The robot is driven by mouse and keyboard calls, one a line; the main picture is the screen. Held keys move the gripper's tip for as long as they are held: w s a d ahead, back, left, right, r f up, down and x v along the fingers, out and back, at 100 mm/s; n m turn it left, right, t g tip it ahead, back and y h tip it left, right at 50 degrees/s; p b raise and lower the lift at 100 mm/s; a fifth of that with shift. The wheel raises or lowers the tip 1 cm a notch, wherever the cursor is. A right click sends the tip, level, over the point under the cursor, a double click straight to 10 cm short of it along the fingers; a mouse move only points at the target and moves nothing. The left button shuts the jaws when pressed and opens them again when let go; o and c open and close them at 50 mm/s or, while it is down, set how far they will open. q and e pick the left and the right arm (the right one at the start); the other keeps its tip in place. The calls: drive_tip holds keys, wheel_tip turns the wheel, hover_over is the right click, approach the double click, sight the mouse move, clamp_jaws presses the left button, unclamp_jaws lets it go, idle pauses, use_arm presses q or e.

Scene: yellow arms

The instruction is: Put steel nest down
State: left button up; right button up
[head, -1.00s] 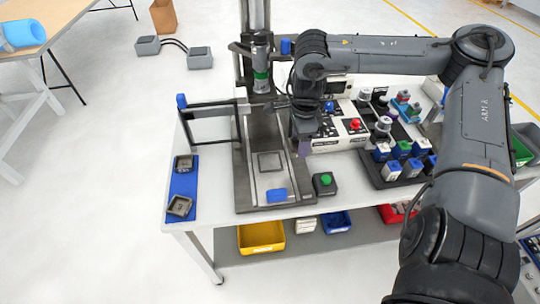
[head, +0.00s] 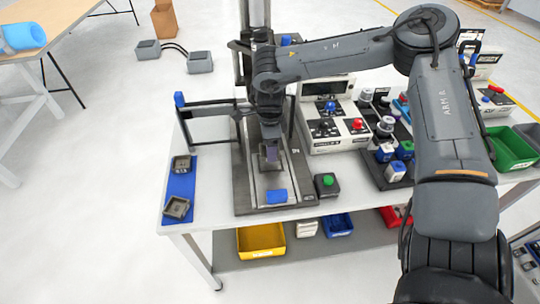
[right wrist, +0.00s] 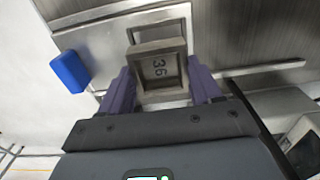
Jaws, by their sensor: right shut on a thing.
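The steel nest (right wrist: 160,72) is a square grey metal block with a raised rim and "36" in its middle. My right gripper (right wrist: 162,88) is shut on it, with a purple finger on each side. In the head view the right gripper (head: 270,156) points down over the pale base plate (head: 258,181) of the press-like station, and hides most of the nest. A square outline on the plate shows just beyond the nest in the right wrist view. I cannot tell whether the nest touches the plate. My left gripper is not in view.
A blue block (head: 277,196) lies at the plate's front, beside a green button box (head: 327,184). Two grey nests sit on a blue mat (head: 181,187) at the left. White control boxes (head: 333,118) stand at the right. The station's column rises behind.

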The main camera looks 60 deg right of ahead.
drive_tip(key=shift+f+b, duration=0.45)
drive_tip(key=shift+f, duration=1.5)
drive_tip(key=shift+f, duration=0.2)
drive_tip(key=o, duration=1.3)
drive_tip(key=shift+o, duration=0.2)
drive_tip(key=shift+r, duration=0.5)
wheel_tip(320, 180, up, 11)
drive_tip(key=p, duration=0.2)
drive_tip(key=shift+r, duration=0.2)
